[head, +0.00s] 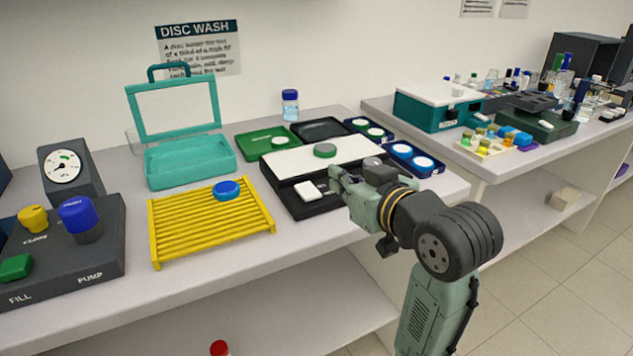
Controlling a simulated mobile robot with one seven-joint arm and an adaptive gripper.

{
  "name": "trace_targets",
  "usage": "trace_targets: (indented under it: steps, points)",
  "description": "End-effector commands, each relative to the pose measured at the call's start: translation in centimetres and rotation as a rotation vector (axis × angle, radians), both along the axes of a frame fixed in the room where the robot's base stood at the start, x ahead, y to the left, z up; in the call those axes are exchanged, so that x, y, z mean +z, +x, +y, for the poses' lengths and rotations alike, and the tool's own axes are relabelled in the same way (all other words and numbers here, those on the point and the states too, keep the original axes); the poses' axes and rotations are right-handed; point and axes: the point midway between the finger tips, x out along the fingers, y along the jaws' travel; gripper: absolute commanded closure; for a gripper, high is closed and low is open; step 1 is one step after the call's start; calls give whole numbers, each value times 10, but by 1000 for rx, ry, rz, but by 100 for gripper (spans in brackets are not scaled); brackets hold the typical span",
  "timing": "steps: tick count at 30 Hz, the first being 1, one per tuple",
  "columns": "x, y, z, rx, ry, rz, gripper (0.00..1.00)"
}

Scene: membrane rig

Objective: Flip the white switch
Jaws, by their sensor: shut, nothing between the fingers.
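The white switch (310,190) is a small white block on the front of a black device (345,198) with a white top plate. My gripper (337,177) is shut and empty. It is just right of the switch, over the device's front part. I cannot tell whether the fingertips touch the switch or the device. My gripper and wrist hide the right part of the device's front.
A grey-green disc (325,150) lies on the white plate. A yellow rack (207,225) with a blue disc (227,190) stands to the left. The bench's front edge (330,250) is clear.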

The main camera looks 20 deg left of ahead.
Motion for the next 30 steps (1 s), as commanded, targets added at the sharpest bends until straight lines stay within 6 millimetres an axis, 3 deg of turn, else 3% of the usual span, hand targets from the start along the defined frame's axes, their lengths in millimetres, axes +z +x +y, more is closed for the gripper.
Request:
trace_targets:
  steps: [14, 28, 30]
  points:
    - [-3, 5, 4, 0, -5, 7, 100]
    - [-24, 62, 73, 1, -5, 9, 100]
    - [-36, 64, 73, -2, -5, 10, 100]
